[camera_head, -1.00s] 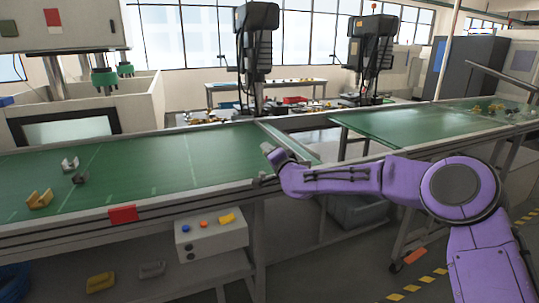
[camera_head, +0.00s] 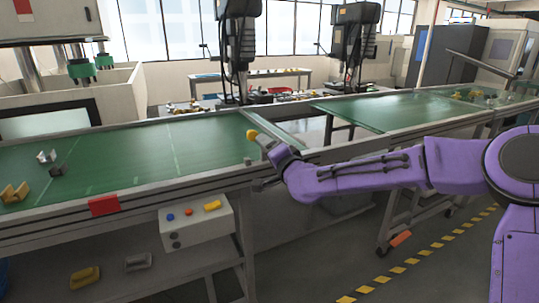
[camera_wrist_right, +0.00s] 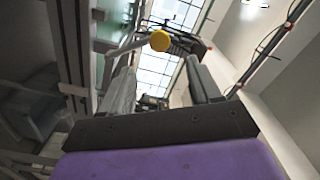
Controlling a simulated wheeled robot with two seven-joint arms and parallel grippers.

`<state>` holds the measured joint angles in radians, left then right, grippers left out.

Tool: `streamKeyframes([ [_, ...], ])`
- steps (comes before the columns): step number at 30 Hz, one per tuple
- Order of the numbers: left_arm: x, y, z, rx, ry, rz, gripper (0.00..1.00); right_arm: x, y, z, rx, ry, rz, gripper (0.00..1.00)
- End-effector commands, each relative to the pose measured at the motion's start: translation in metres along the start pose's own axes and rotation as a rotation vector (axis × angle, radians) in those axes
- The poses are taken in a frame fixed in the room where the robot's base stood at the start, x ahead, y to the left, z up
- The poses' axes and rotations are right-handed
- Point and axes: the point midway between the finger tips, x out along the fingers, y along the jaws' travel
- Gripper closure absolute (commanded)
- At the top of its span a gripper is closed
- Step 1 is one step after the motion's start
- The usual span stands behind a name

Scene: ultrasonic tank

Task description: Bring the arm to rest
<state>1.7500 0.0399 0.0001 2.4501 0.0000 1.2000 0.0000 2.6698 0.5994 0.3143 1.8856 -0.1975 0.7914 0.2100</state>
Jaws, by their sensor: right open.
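My purple right arm comes in from the right in the head view and reaches over the conveyor's front edge. My right gripper (camera_head: 268,146) is at its left end, beside the green belt (camera_head: 130,160). In the right wrist view its two grey fingers (camera_wrist_right: 160,88) stand apart with nothing held between them. A round yellow knob (camera_wrist_right: 160,41) shows beyond the fingertips there. A small yellow thing (camera_head: 252,135) shows by the gripper in the head view; I cannot tell whether they touch. My left gripper is not in view.
Yellow (camera_head: 15,192) and grey (camera_head: 47,156) parts lie on the belt at left. A control box (camera_head: 195,225) with buttons hangs below the conveyor's front rail. A second belt (camera_head: 400,108) lies at the right.

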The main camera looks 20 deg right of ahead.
Motion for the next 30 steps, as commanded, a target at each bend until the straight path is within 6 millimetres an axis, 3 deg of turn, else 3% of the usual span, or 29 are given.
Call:
streamKeyframes([
  [18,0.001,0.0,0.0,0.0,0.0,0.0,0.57,-0.01,0.003,-0.002,-0.005,0.03,0.007,0.38],
  [20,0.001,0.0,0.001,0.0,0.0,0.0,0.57,-0.021,0.026,0.013,-0.015,0.034,0.059,0.38],
  [23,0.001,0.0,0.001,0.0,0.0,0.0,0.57,-0.042,0.09,0.054,-0.071,-0.009,0.191,0.38],
  [26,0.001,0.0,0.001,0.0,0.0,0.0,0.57,-0.077,0.166,0.097,-0.144,-0.075,0.35,0.38],
  [30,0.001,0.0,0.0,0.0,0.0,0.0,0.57,-0.148,0.263,0.145,-0.258,-0.184,0.569,0.38],
])
